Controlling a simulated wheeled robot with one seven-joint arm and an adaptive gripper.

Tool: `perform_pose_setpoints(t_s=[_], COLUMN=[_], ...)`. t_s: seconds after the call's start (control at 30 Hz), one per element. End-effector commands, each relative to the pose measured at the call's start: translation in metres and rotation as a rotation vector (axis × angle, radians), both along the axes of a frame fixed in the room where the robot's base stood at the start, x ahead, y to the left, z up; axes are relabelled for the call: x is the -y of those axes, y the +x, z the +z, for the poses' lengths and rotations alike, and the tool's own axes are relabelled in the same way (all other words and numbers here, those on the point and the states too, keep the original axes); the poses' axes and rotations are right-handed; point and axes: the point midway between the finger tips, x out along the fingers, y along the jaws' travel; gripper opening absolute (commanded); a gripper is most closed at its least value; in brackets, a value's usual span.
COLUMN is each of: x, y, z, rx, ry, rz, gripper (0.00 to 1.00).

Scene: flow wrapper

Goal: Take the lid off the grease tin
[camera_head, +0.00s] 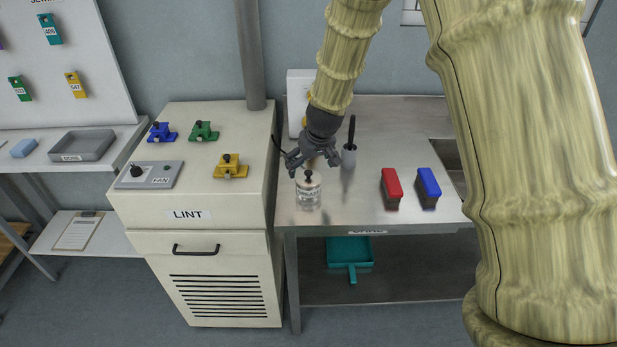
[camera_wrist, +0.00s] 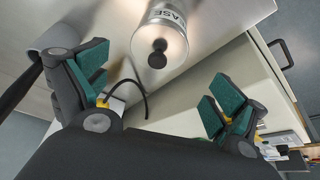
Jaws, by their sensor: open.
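The grease tin (camera_head: 308,193) is a clear or silvery cylinder with a dark-lettered label. It stands upright near the left front of the steel table. Its lid (camera_head: 308,178) is on and has a black knob. In the wrist view the tin (camera_wrist: 172,16) is beyond the fingers, with the lid (camera_wrist: 145,40) and its round black knob (camera_wrist: 157,55) facing me. My gripper (camera_head: 312,162) is just above and behind the tin, with fingers spread. In the wrist view the gripper (camera_wrist: 155,90) is open and empty. The knob lies between the finger lines, not touched.
A grey cup with a black-handled brush (camera_head: 349,153) stands close right of my gripper. A red block (camera_head: 391,187) and a blue block (camera_head: 428,187) are farther right. The lint cabinet (camera_head: 187,214) adjoins at left. Bare steel (camera_head: 345,210) lies right of the tin.

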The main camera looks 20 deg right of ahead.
Motion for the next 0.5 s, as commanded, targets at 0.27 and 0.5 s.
perform_pose_setpoints(t_s=[0.27, 0.5], x=[0.002, 0.003], y=[0.006, 0.015], z=[-0.014, -0.036], rx=[-0.002, -0.001], ry=[0.001, 0.001], rz=[-0.002, -0.001], gripper=[0.96, 0.96])
